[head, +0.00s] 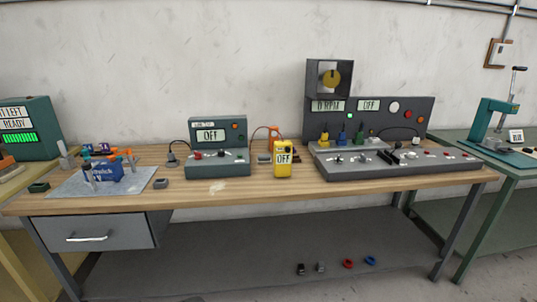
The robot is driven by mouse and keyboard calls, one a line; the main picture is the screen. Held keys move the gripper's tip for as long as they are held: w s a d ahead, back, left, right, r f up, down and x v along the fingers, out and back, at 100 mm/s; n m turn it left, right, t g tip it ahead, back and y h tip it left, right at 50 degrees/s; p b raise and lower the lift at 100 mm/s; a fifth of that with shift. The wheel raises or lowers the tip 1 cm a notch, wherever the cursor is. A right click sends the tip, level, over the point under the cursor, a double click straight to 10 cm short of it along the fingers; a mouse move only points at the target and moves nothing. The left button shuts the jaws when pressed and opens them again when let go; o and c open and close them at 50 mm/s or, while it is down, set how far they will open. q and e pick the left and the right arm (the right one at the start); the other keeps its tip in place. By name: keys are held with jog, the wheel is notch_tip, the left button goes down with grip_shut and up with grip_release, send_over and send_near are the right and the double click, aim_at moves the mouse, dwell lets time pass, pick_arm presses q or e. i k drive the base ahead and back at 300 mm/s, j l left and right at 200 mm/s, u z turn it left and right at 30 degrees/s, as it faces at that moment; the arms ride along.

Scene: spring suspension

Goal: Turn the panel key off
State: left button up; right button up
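A grey control panel (420,169) stands on the right part of the wooden bench. Its upright back carries two displays, one reading "0 RPM" (328,106) and one reading "OFF" (369,105). A dark box with a round yellow dial (330,78) sits on top. Several small knobs and switches line its sloped front, including a dark and silver control (338,158). The panel key is too small to pick out surely among them, and I cannot tell its position. Neither of my grippers is in view.
A smaller green unit (217,170) reading "OFF" and a yellow meter (283,172) reading "OFF" stand left of the panel. A grey mat (66,188) with a blue block (107,173) lies further left. The bench's front strip (330,188) is clear.

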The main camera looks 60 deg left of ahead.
aim_at(338, 162)
jog(key=u, duration=1.25)
jog(key=i+l+z, duration=0.2)
jog(key=i+l, duration=0.55)
jog(key=i, duration=0.15)
